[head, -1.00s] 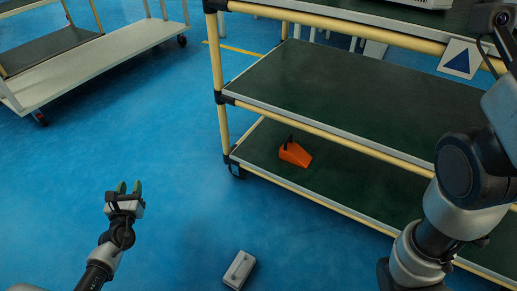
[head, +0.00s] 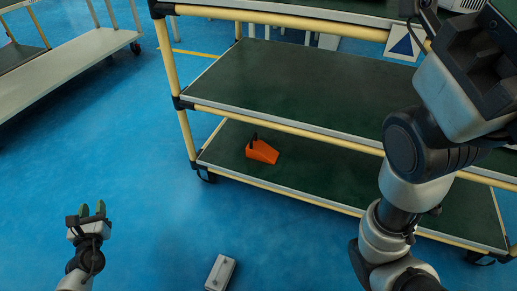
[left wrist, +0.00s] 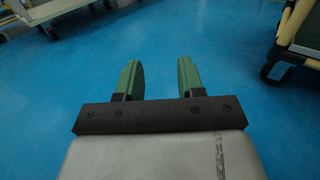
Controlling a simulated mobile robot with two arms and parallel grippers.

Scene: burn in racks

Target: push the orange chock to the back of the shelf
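The orange chock (head: 262,152) lies on the lowest dark green shelf (head: 315,178) of the rack, near its left end and close to the front edge. It has a black handle on its left side. My left gripper (head: 92,209) hangs over the blue floor, left of the rack and well apart from the chock. In the left wrist view its two green fingers (left wrist: 158,78) are spread with nothing between them. My right arm comes in at the right, in front of the rack; its fingers are not clearly visible.
A grey box (head: 220,272) lies on the floor in front of the rack. The middle shelf (head: 290,85) is bare and sits above the chock's shelf. Cream posts (head: 172,60) frame the rack. Another cart (head: 75,65) stands at upper left. Blue floor between is open.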

